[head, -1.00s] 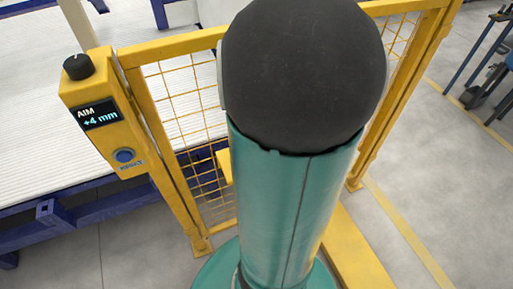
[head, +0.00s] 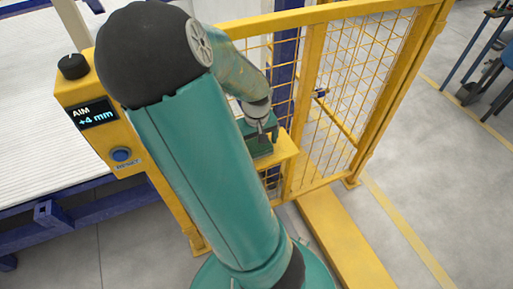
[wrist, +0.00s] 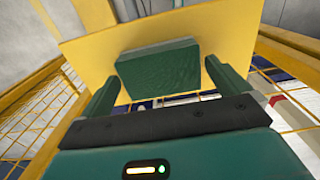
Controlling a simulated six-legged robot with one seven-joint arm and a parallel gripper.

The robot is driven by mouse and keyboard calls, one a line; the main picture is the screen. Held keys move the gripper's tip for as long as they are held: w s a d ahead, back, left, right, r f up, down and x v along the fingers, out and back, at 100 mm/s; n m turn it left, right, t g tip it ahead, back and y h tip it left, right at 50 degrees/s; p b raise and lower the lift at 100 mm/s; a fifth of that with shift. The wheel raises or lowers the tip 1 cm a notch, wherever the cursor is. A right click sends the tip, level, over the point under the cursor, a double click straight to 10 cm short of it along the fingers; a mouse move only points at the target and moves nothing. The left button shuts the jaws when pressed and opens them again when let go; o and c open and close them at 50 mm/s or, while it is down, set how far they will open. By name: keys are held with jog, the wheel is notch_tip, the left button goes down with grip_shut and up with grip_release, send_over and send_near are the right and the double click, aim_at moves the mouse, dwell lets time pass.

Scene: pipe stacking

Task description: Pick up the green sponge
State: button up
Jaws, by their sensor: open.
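The green sponge (wrist: 158,70) is a dark green block on a yellow shelf (wrist: 225,32), seen in the wrist view. My gripper (wrist: 158,80) is open, with one green finger to the left of the sponge and one to the right. The sponge lies ahead of and between the fingers, and I cannot tell whether they touch it. In the head view the sponge (head: 262,148) shows small on the yellow shelf (head: 285,155), partly hidden by the end of my arm.
A yellow mesh fence (head: 345,95) stands behind and to the right of the shelf. A yellow control box (head: 100,110) with a black knob, a display reading AIM +4 mm and a blue button stands left. Grey floor (head: 440,190) is open at right.

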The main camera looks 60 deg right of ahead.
aim_at(257, 151)
jog(key=shift+f, duration=0.85)
jog(key=c, duration=0.8)
jog(key=shift+r, duration=0.15)
jog(key=shift+w+r, duration=0.1)
jog(key=shift+r, duration=0.45)
jog(key=r, duration=0.1)
jog(key=s+a+r, duration=0.1)
jog(key=r, duration=0.1)
jog(key=a+r, duration=0.1)
jog(key=r, duration=0.1)
jog(key=shift+s, duration=0.35)
jog(key=s+a+r, duration=0.6)
jog(key=s+a, duration=0.1)
jog(key=s, duration=0.1)
jog(key=shift+s+a+r, duration=0.3)
jog(key=shift+s+r, duration=0.05)
